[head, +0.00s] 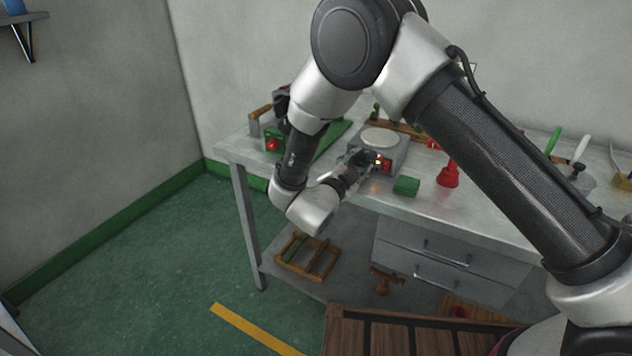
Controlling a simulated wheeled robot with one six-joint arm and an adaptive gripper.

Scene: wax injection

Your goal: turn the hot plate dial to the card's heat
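The hot plate (397,145) stands on the metal workbench, a grey box with a pale round top (380,138). Its front face carries small lit red and yellow marks (380,160). My gripper (369,163) is at the front left of the hot plate, close to that face. The dial is hidden or too small to make out, and I cannot tell whether the gripper touches it. The finger opening is too small to judge. I do not make out the card with the heat setting.
On the workbench (470,210), a green block (406,186) and a red bottle-like piece (448,174) lie right of my gripper. A green machine with a red knob (272,145) is at left. A wooden frame (306,257) lies on the lower shelf. Floor at left is clear.

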